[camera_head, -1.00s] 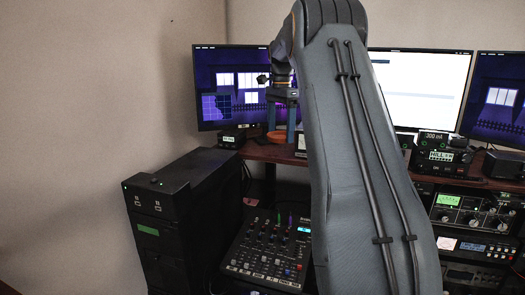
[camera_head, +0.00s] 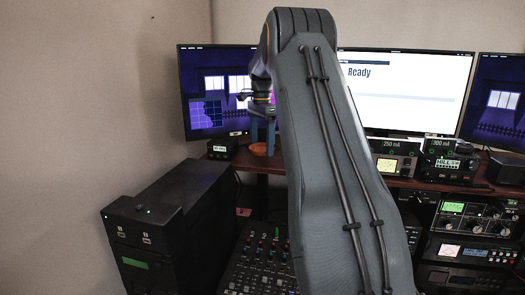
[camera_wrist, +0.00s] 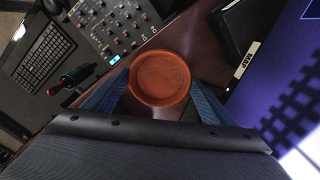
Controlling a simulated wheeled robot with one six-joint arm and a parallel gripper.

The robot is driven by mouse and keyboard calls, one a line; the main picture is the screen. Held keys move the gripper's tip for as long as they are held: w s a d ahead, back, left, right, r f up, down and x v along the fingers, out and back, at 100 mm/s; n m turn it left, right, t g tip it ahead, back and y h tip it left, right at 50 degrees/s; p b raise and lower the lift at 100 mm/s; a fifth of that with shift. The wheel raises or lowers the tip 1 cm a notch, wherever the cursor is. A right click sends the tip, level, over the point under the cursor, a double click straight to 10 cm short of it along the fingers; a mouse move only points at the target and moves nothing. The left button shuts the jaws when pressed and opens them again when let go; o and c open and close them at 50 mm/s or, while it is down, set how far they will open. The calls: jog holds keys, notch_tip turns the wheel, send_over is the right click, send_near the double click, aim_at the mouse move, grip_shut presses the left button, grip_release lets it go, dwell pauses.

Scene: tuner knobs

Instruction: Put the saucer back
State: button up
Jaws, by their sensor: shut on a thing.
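The saucer (camera_wrist: 160,79) is a round, shallow, orange-brown dish. In the wrist view it sits between the two blue fingers of my gripper (camera_wrist: 160,84), which is shut on it. In the head view the saucer (camera_head: 261,149) is a small orange shape at the lower end of my gripper (camera_head: 262,136), by the left end of the wooden desk. Whether it touches the desk top I cannot tell. My arm hides part of the desk to the right of it.
A small display box (camera_head: 222,148) stands left of the saucer. Monitors (camera_head: 215,92) stand behind. A mixer (camera_wrist: 118,25) is below the desk edge. A black tower (camera_head: 140,235) is at left. A red-and-green-handled tool (camera_wrist: 76,77) and keyboard (camera_wrist: 45,52) show in the wrist view.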

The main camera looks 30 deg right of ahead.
aim_at(262, 150)
jog(key=shift+f+p, duration=0.55)
jog(key=shift+f, duration=1.15)
jog(key=shift+f, duration=0.1)
jog(key=o, duration=1.3)
notch_tip(262, 150, up, 12)
jog(key=b, duration=0.4)
jog(key=shift+s+d, duration=0.1)
jog(key=shift+s, duration=0.05)
